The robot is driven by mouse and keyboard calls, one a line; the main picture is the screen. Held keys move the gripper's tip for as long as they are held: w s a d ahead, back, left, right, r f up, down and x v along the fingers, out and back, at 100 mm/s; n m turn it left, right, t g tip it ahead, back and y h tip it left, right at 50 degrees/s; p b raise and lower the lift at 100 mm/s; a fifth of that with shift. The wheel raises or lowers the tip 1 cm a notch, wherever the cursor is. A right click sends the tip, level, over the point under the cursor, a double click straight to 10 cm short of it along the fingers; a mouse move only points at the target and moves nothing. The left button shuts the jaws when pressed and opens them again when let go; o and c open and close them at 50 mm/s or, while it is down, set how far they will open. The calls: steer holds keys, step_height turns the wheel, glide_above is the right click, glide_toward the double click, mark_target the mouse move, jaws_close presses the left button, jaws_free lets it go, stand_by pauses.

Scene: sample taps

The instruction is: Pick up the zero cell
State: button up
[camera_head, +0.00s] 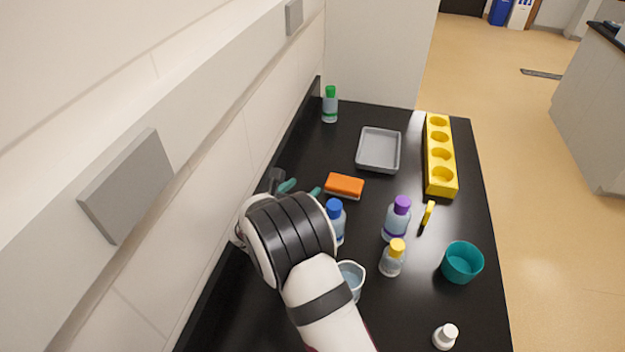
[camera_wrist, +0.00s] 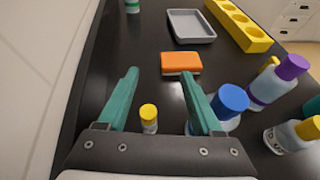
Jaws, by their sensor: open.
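My gripper (camera_head: 301,188) is open, and its two teal fingers also show in the wrist view (camera_wrist: 159,74). A small vial with a yellow cap (camera_wrist: 149,118) stands upright between the fingers in the wrist view, nearer the palm than the fingertips. It appears to be the zero cell, though I see no readable label. It touches neither finger as far as I can see. My arm hides it in the head view. A small white-capped vial (camera_head: 446,336) stands at the front right in the head view.
An orange sponge (camera_head: 344,186) lies past the fingertips. A blue-capped bottle (camera_head: 336,220) stands close right of my gripper. Purple-capped (camera_head: 397,219) and yellow-capped (camera_head: 392,259) bottles, a teal cup (camera_head: 462,263) and a clear beaker (camera_head: 352,276) are nearby. A grey tray (camera_head: 379,150) and yellow rack (camera_head: 440,183) lie farther back.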

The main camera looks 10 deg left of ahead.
steer(key=shift+a+f+n+y, duration=0.4)
steer(key=shift+a+f+n, duration=0.15)
steer(key=shift+a, duration=0.25)
step_height(320, 180, down, 7)
steer(key=shift+r, duration=0.15)
steer(key=x, duration=0.3)
steer(key=shift+d, duration=0.1)
jaws_close()
